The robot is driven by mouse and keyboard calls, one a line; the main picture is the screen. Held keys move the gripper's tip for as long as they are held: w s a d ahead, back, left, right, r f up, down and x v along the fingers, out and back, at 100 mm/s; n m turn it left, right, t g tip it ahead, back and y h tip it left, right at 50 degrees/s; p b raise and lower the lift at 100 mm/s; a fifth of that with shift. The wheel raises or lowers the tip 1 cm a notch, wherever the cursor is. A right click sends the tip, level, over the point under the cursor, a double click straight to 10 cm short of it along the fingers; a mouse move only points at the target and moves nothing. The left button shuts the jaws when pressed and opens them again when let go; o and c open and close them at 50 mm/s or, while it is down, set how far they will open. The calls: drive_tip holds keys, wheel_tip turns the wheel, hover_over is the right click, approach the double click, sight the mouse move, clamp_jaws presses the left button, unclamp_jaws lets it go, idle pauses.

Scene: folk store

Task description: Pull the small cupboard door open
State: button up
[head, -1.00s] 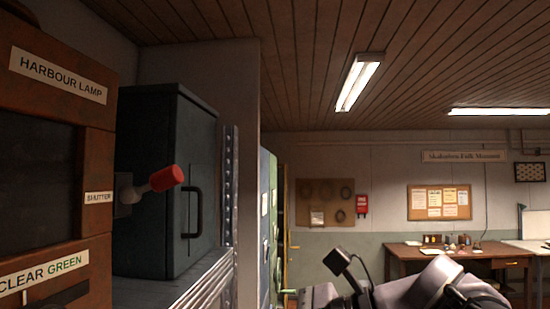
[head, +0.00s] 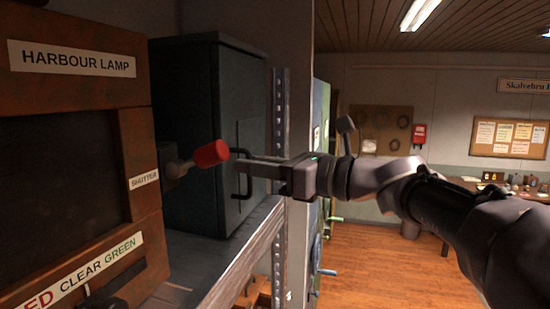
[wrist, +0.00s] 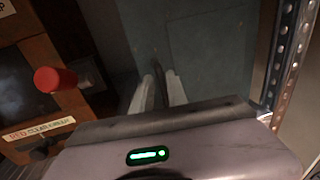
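The small cupboard is a dark grey-green metal box (head: 185,120) on a shelf at the left in the head view. Its door (head: 245,100) looks closed and carries a dark upright bar handle (head: 234,185). My gripper (head: 243,167) reaches in from the right, with its fingers at the handle's height. In the wrist view the two pale fingers (wrist: 159,82) stand one on each side of the dark handle (wrist: 156,66). The fingers look apart, with a narrow gap around the bar. Whether they touch it is hard to see.
A wooden harbour lamp box (head: 130,160) with a red-knobbed shutter lever (head: 210,154) stands left, close to the handle; the red knob (wrist: 55,80) shows in the wrist view too. A perforated metal post (head: 279,130) rises right of the cupboard. The floor (head: 375,270) at right is open.

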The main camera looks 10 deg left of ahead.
drive_tip(key=shift+w+a, duration=0.1)
drive_tip(key=shift+a, duration=0.35)
drive_tip(key=shift+w+a+f, duration=0.1)
drive_tip(key=shift+w+a, duration=0.05)
drive_tip(key=shift+w, duration=0.1)
clamp_jaws()
idle(1.0)
